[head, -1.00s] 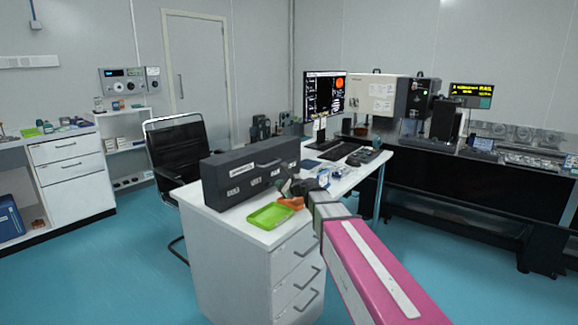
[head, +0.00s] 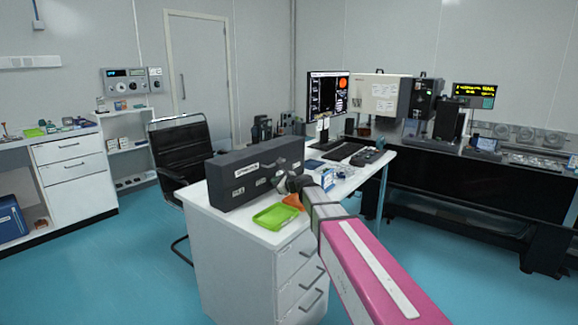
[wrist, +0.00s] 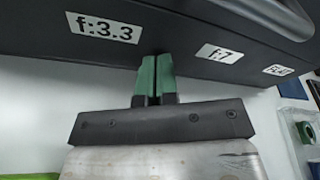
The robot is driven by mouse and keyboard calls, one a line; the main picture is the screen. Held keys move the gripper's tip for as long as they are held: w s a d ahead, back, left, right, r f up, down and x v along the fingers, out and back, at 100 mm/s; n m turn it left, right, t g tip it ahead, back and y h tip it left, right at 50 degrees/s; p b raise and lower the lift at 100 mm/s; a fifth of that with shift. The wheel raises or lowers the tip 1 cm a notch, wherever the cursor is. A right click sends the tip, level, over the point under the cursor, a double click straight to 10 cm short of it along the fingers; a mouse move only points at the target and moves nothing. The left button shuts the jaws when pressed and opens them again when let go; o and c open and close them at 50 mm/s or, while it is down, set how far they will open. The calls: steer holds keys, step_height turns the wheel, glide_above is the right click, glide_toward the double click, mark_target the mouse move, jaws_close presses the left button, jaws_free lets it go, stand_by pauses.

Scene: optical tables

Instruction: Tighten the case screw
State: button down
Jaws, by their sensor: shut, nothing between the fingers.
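The dark case (head: 230,184) stands on the white desk, with white labels on its front and a handle. In the wrist view the case (wrist: 165,22) fills the top, with labels "f:3.3" and "f:7". My gripper (wrist: 155,62) is shut and empty, its green fingertips together at the case front between these two labels. I cannot tell whether they touch the case. In the head view my gripper (head: 284,184) is at the right part of the case front, partly hidden by my arm. I cannot make out the case screw; the fingertips may cover it.
A green tray (head: 275,216) lies on the desk (head: 227,220) in front of the case, with an orange item (head: 294,201) beside it under my arm. A keyboard and monitor (head: 328,95) are farther back. A black chair (head: 180,150) stands behind the desk.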

steer(key=shift+w+a, duration=0.4)
steer(key=shift+w, duration=0.05)
stand_by(0.4)
steer(key=shift+s+a+f, duration=0.15)
steer(key=shift+a+f, duration=0.15)
stand_by(0.5)
steer(key=shift+s+a+r, duration=0.1)
steer(key=shift+r, duration=0.25)
steer(key=shift+s+d, duration=0.4)
steer(key=shift+s, duration=0.1)
steer(key=v, duration=0.3)
steer(key=f+v, duration=0.1)
steer(key=shift+s+d+r, duration=0.1)
steer(key=shift+d+r, duration=0.05)
steer(key=shift+d, duration=0.3)
steer(key=shift+s+d, duration=0.15)
steer(key=shift+d, duration=0.2)
